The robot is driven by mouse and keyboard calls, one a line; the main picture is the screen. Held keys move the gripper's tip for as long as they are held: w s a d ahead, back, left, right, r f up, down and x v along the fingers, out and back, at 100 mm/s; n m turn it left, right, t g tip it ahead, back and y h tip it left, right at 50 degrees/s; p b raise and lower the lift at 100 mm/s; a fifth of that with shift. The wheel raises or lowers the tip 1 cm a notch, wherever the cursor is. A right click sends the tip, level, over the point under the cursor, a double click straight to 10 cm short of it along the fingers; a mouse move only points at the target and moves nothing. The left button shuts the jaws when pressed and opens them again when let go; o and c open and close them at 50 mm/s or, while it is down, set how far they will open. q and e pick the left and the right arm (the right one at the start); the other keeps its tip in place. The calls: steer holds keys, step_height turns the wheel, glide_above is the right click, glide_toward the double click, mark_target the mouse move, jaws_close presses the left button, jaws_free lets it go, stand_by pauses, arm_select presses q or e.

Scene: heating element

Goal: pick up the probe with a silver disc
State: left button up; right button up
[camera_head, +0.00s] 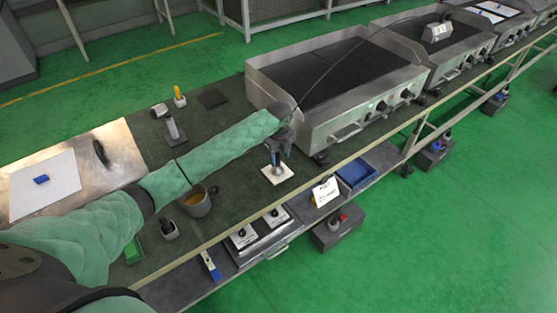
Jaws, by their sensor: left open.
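My left arm reaches in from the left, and its dark gripper (276,150) is open above a small white square pad (278,174) on the dark bench top. A small silver disc-shaped piece (277,170), which looks like the foot of the probe, stands on the pad directly below the fingers. The probe's upper part is hidden by or merged with the gripper, so I cannot tell whether the fingers touch it. My right gripper is out of view.
A steel griddle (340,80) stands close to the gripper's right. A mug (197,200), a grey handheld device (172,128) and a yellow-handled tool (179,95) are around my arm. A metal plate (122,150) lies left.

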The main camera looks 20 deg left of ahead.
mark_target(277, 160)
arm_select(q)
steer(key=shift+m, duration=0.3)
steer(key=w+a+r, duration=0.2)
steer(key=w, duration=0.1)
steer(key=shift+a, duration=0.15)
steer(key=shift+s+f+b, duration=0.1)
steer(key=shift+f+b, duration=0.4)
steer(key=shift+f, duration=0.6)
steer(key=shift+f+p, duration=0.65)
steer(key=shift+f, duration=0.4)
steer(key=f, duration=0.2)
steer(key=w+f+p, duration=0.1)
steer(key=f, duration=0.1)
steer(key=shift+p, duration=0.3)
steer(key=shift+f, duration=0.35)
jaws_close()
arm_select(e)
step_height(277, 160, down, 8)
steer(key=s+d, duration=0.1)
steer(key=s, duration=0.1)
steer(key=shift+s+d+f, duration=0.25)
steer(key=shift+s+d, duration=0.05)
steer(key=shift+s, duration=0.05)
arm_select(q)
steer(key=shift+r, duration=0.1)
